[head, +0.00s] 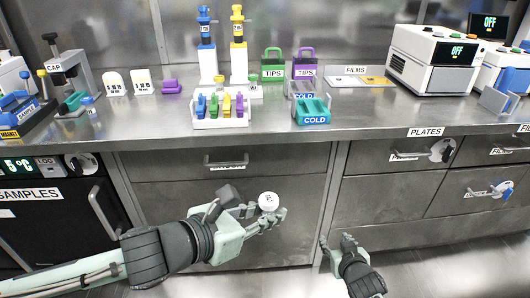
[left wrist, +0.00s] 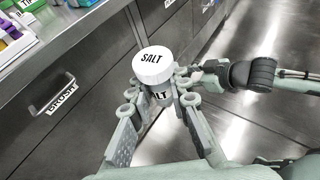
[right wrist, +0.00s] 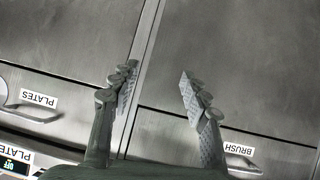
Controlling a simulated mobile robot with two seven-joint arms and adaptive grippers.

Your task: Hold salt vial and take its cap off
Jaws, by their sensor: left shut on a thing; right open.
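In the head view the cap (head: 268,201) shows from above, in front of the bench drawers. My left gripper (head: 262,217) is shut on the vial below the cap, and its fingers hide much of the body. My right gripper (head: 340,244) is open and empty, lower and to the right of the vial. In the right wrist view its fingers (right wrist: 155,92) stand apart with only cabinet fronts behind.
The steel bench (head: 270,137) runs behind both grippers, with drawers below it. A rack of coloured clips (head: 220,122) and a teal COLD tray (head: 312,119) stand near its front edge. The space between the grippers is clear.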

